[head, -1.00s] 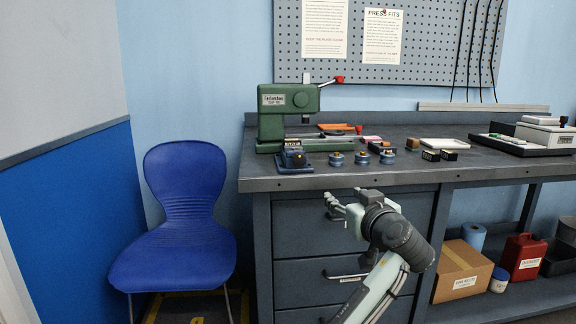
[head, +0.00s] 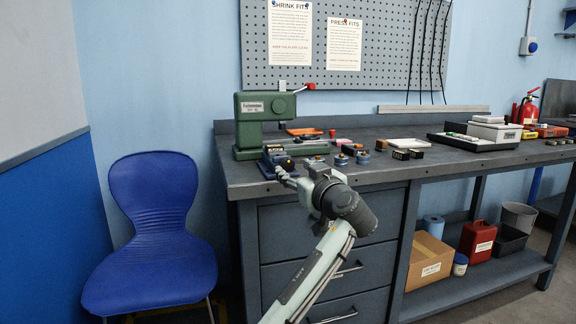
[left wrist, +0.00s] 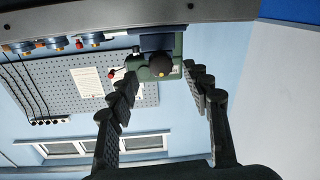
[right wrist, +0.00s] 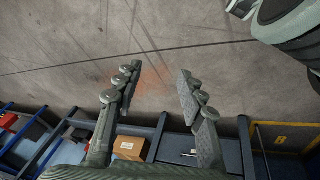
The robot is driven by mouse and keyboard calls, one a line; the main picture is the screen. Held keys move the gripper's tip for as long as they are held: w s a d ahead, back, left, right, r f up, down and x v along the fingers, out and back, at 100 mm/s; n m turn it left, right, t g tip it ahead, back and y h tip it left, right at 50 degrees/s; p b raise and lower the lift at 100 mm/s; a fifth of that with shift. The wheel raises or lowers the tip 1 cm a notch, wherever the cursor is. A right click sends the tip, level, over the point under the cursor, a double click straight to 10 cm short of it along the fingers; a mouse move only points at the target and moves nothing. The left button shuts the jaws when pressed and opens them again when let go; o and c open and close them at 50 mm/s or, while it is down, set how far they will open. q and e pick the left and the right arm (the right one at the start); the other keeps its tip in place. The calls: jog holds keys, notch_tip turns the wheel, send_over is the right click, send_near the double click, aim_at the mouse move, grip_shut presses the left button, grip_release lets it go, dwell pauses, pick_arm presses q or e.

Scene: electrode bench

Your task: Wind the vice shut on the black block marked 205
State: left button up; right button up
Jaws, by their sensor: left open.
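The small blue vice (head: 270,160) stands at the bench's front left edge, before the green press. A dark block (head: 279,150) with a pale marking sits at it; the marking is too small to read. My left gripper (head: 284,175) is open and empty, just in front of the vice at the bench edge. In the left wrist view, which is upside down, the vice (left wrist: 160,42) and its round black knob (left wrist: 162,64) lie ahead between the spread fingers, apparently untouched. My right gripper (right wrist: 155,82) is open and empty, facing the floor.
The green press (head: 262,125) stands behind the vice. Several blue round holders (head: 341,159) and two dark labelled blocks (head: 401,155) lie to the right. The blue chair (head: 155,220) stands left of the bench.

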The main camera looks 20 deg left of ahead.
aim_at(289, 165)
pick_arm(q)
jog(key=x, duration=0.2)
jog(key=shift+w+a, duration=0.2)
jog(key=shift+w, duration=0.05)
jog(key=shift+w+a, duration=0.4)
jog(key=shift+w, duration=0.1)
pick_arm(e)
jog(key=shift+w+a+f, duration=0.1)
jog(key=shift+w+f, duration=0.35)
jog(key=shift+f, duration=0.2)
pick_arm(q)
grip_shut()
pick_arm(e)
jog(key=shift+s, duration=0.2)
